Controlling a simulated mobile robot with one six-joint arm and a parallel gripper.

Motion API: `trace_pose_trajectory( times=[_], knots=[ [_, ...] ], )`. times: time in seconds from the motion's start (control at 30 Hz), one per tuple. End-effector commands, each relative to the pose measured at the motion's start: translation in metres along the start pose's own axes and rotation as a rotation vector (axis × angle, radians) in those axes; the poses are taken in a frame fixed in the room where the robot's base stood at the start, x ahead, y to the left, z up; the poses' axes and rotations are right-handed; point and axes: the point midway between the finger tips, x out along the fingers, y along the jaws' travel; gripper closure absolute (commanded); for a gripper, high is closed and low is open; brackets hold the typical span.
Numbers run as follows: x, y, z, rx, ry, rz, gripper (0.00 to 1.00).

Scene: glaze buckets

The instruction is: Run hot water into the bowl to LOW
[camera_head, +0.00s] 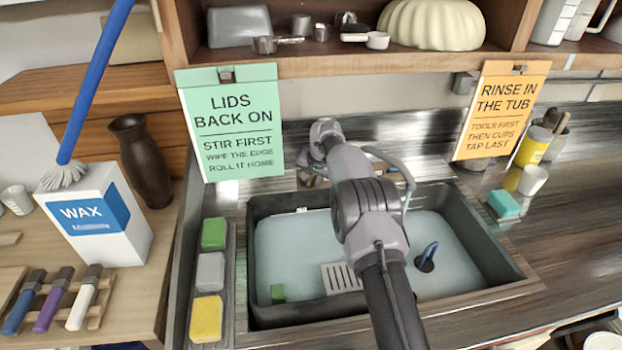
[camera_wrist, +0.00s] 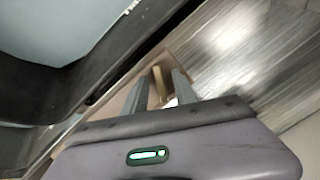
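The sink bowl (camera_head: 262,205) is a dark, rectangular basin with a flat pale-blue surface inside that looks like water; its depth is unclear. A small white mark (camera_head: 301,210) shows on its back wall, too small to read. A curved grey spout (camera_head: 395,165) stands behind it, partly hidden by my arm. My gripper (camera_wrist: 160,76) is behind the bowl's back edge, fingers apart. A narrow brass-coloured part (camera_wrist: 157,86) shows between the fingers in the wrist view; contact cannot be told. The bowl's edge also shows there (camera_wrist: 95,85).
Hanging signs (camera_head: 230,120) (camera_head: 500,110) and a shelf (camera_head: 380,66) limit room above. Counter at right is partly clear.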

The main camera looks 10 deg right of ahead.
Motion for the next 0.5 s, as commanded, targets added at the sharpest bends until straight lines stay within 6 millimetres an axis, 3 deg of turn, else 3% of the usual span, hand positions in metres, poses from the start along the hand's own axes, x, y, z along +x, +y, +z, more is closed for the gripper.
trace_pose_trajectory(
  times=[0.07,0.23,0.5],
  knots=[
    [-0.0003,0.0000,-0.0001,0.000,0.000,0.000,0.66],
    [-0.0004,0.0001,-0.0002,0.000,0.000,0.000,0.98],
    [-0.0004,0.0002,-0.0002,0.003,0.001,0.000,1.00]
  ],
)
